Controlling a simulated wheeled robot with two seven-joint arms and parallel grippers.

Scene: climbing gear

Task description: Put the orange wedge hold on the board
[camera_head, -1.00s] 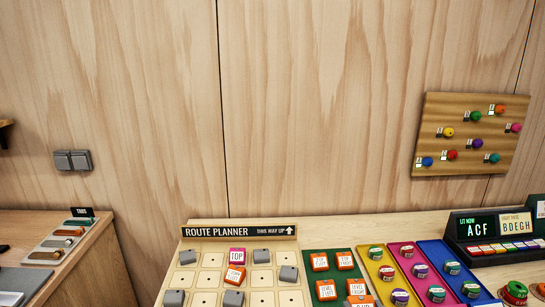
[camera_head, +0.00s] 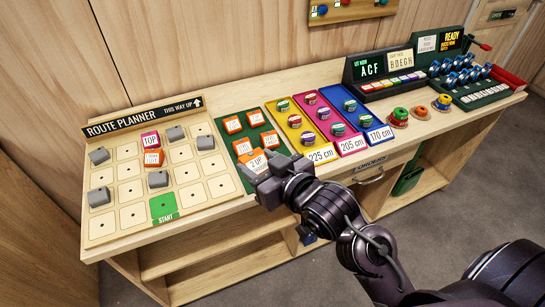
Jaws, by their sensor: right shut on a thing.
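The route planner board (camera_head: 133,217) lies on the bench, a light wooden grid under a black "ROUTE PLANNER" strip. An orange tile (camera_head: 154,158) with a white label sits on it, below a magenta "TOP" tile (camera_head: 150,139). Several grey blocks and a green START square are also on it. My right gripper (camera_head: 268,166) is over the near end of the green tray (camera_head: 268,114), shut on an orange tile (camera_head: 255,164) whose label begins "2 UP". The fingers partly hide this tile, and I cannot tell whether it is wedge-shaped or lifted. Other orange tiles lie in the tray. My left gripper is out of view.
Yellow (camera_head: 293,146), magenta (camera_head: 324,139) and blue (camera_head: 360,126) trays with round pieces stand right of the green tray. Several stacked discs (camera_head: 400,114), an "ACF" display (camera_head: 372,73) and a rack (camera_head: 478,95) are farther right. Part of a wall board (camera_head: 345,12) shows above.

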